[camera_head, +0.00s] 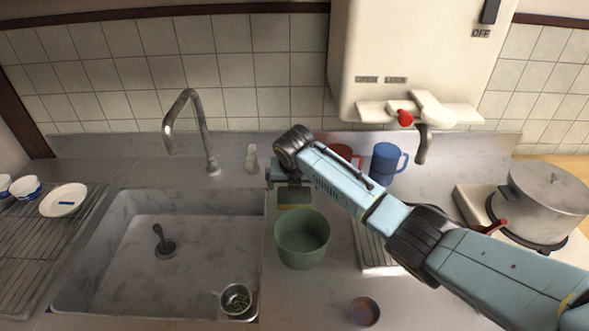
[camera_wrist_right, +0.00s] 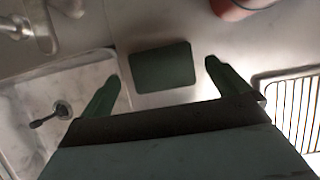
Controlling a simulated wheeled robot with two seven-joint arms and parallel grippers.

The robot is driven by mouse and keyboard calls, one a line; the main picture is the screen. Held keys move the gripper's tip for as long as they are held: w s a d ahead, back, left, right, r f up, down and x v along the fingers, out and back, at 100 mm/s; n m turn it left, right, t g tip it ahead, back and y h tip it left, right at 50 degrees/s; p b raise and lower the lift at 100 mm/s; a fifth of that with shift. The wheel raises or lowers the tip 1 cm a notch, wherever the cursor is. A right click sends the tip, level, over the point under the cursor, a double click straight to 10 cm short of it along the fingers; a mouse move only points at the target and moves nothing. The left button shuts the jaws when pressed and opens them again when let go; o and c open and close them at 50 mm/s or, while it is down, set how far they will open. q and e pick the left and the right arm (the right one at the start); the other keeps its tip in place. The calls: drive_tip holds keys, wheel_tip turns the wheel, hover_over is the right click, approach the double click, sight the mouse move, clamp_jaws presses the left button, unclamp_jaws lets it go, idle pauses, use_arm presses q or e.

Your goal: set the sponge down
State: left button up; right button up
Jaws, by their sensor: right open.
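The sponge (camera_head: 295,196) is a small green block with a yellow lower edge. In the head view it shows just behind the green tub (camera_head: 302,238), beside the sink's right edge, and seems to rest on the counter. In the right wrist view the sponge (camera_wrist_right: 162,67) is a dark green rectangle between and beyond the fingertips, with a gap on both sides. My right gripper (camera_wrist_right: 160,76) is open above it, pointing down; in the head view the gripper (camera_head: 287,178) is partly hidden by its own arm. My left gripper is not in view.
The sink (camera_head: 120,265) lies left, with a small metal strainer cup (camera_head: 236,299) at its front right corner. A red mug (camera_head: 345,152) and a blue mug (camera_head: 386,163) stand behind my right arm. A wire-racked tray (camera_head: 375,255) is right of the tub; a pot (camera_head: 545,200) stands far right.

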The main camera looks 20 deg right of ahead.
drive_tip(key=d+p+v, duration=0.1)
drive_tip(key=v, duration=0.6)
drive_tip(key=shift+s+a+r, duration=0.25)
drive_tip(key=shift+a+r, duration=0.15)
drive_tip(key=shift+a, duration=0.15)
